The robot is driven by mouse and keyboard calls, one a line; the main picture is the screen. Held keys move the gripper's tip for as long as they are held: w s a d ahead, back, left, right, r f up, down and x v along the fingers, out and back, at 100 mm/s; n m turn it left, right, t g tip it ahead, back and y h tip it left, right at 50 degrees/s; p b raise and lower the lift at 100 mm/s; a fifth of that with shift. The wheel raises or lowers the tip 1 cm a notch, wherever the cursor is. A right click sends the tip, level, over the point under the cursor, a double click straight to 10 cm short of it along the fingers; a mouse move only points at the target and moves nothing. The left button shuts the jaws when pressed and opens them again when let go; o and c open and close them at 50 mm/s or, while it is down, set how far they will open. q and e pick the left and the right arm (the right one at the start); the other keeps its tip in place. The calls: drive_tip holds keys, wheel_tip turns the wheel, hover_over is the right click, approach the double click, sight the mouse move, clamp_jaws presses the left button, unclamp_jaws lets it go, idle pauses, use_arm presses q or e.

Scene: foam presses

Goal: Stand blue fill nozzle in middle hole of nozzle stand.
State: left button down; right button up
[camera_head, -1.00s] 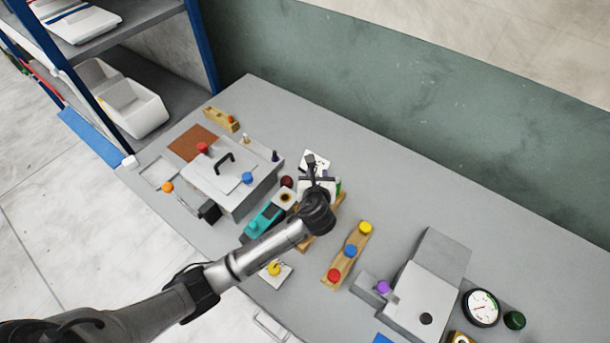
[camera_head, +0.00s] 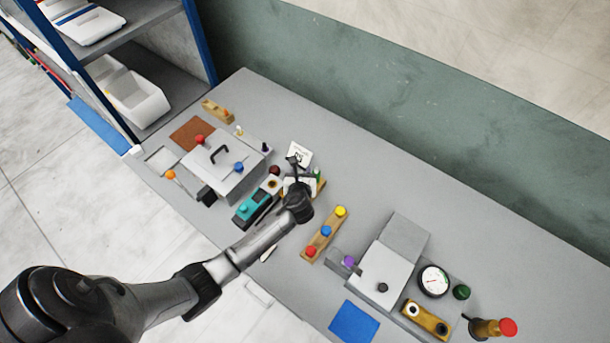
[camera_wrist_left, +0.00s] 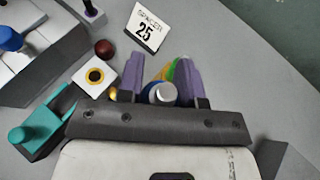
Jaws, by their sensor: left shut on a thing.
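My left gripper (camera_head: 299,184) points down over the bench, with its two purple fingers (camera_wrist_left: 160,75) in the left wrist view. It is shut on a small blue piece with a pale round top (camera_wrist_left: 163,93), which looks like the blue fill nozzle. A wooden block (camera_head: 317,187), seemingly the nozzle stand, lies under and beside the gripper, mostly hidden. A green piece (camera_head: 318,173) stands at its far end and also shows between the fingers (camera_wrist_left: 172,70). The middle hole is hidden; I cannot tell whether the nozzle is in it. My right gripper is not in view.
A "SPACER 25" card (camera_wrist_left: 146,27) stands just beyond the gripper. A teal clamp-like device (camera_head: 250,209) and a grey press (camera_head: 222,180) are to the left. A wooden block with red, blue and yellow knobs (camera_head: 325,235) is close on the right.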

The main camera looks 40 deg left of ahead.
use_arm(q)
drive_tip(key=shift+w+a+r, duration=0.15)
drive_tip(key=shift+a+r, duration=0.1)
drive_tip(key=shift+a, duration=0.05)
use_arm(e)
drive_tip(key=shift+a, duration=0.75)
use_arm(q)
drive_tip(key=shift+r+p, duration=0.1)
drive_tip(key=shift+p, duration=0.3)
wheel_tip(320, 180, down, 4)
drive_tip(key=b, duration=0.3)
drive_tip(key=shift+f+b, duration=0.5)
drive_tip(key=shift+f, duration=0.45)
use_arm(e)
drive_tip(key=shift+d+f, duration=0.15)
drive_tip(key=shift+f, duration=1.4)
use_arm(q)
drive_tip(key=shift+p, duration=0.3)
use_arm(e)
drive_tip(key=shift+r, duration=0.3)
use_arm(q)
drive_tip(key=shift+p, duration=0.3)
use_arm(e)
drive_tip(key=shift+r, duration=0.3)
